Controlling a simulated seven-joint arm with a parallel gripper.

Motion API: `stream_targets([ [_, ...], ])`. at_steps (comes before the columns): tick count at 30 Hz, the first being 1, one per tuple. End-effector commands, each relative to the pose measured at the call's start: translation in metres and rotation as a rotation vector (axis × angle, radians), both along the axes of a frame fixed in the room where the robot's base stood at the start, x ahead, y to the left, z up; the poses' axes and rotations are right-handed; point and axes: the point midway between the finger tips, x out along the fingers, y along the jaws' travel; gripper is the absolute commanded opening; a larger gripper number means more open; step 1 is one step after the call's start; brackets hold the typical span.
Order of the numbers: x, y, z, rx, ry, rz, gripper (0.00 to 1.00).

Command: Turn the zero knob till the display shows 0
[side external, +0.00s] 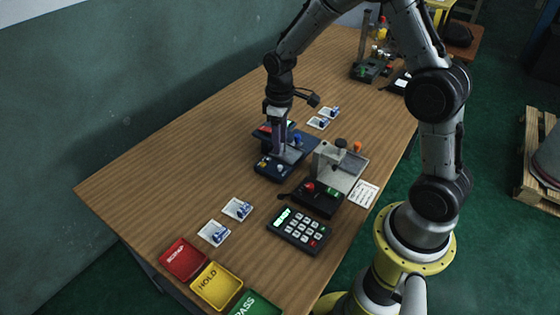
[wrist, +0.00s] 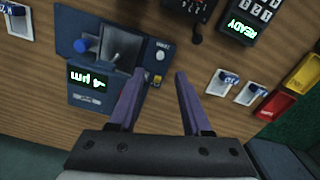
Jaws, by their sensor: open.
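The blue gauge (wrist: 105,18) shows in the wrist view, with a lit display (wrist: 88,79) reading upside down. The display shows a minus sign, a digit I cannot read surely, and µm. A small pale knob (wrist: 160,54), which looks like the zero knob, sits at the gauge's right end; its label is too small to read. In the side external view this knob (side external: 280,168) is on the near part of the gauge. My gripper (wrist: 160,74) is open and empty, pointing down above the gauge. The knob appears just beyond the gap between its fingertips. I see no contact.
A blue knob (side external: 298,138) and a yellow button (wrist: 157,79) are on the gauge. A grey fixture (side external: 341,164), a black box with a red button (side external: 318,198) and a keypad (side external: 298,230) stand near.

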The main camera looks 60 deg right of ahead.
Motion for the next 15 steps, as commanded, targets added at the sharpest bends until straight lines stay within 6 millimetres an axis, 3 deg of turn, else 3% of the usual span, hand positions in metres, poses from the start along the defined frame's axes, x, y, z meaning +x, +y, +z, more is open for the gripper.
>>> stream_targets([
  [6,-0.001,0.000,-0.043,0.001,0.004,0.000,0.48],
  [15,0.000,0.000,-0.078,0.000,0.001,0.000,0.48],
])
